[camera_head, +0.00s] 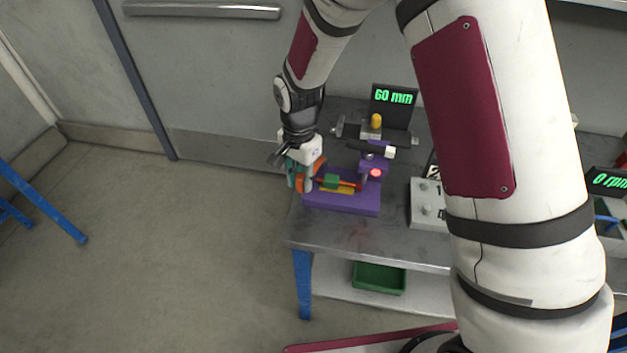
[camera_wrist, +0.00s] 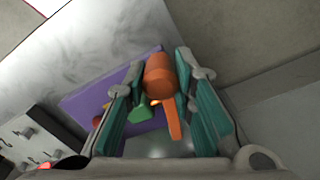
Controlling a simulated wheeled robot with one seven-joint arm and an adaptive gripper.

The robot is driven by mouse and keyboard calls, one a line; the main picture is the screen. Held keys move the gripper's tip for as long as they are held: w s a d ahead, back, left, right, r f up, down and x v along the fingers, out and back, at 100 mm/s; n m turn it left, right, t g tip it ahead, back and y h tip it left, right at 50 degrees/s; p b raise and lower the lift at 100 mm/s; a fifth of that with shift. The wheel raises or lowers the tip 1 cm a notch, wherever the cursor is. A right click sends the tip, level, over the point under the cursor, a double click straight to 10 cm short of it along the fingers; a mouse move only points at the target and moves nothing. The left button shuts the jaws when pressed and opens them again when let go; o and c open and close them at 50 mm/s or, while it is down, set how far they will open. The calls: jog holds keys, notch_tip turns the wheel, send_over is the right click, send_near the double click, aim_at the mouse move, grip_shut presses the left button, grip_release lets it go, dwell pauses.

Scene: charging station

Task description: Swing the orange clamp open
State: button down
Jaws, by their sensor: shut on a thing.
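The orange clamp (camera_wrist: 160,80) sits at the end of a purple base in the wrist view, between the two teal-padded fingers of my gripper (camera_wrist: 165,100). The gripper is shut on the clamp's rounded orange part. An orange arm of the clamp extends from it, beside a green block. In the head view, my gripper (camera_head: 302,178) is at the left end of the purple base (camera_head: 340,203), and part of the orange clamp (camera_head: 318,163) shows beside it. My fingers partly hide the clamp there.
The base stands near the left edge of a grey table (camera_head: 310,232). A display reading 60 mm (camera_head: 394,96) stands behind. A grey switch box (camera_head: 426,203) is to the right. A green bin (camera_head: 379,278) is on the lower shelf. Open floor lies left of the table.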

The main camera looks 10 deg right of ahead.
jog(key=shift+w+a+m+b, duration=0.3)
jog(key=shift+w+a+m, duration=1.05)
jog(key=shift+m, duration=0.35)
jog(key=shift+a, duration=0.1)
jog(key=shift+s, duration=0.1)
jog(key=c, duration=1.3)
grip_release()
jog(key=shift+c, duration=0.2)
notch_tip(320, 180, up, 12)
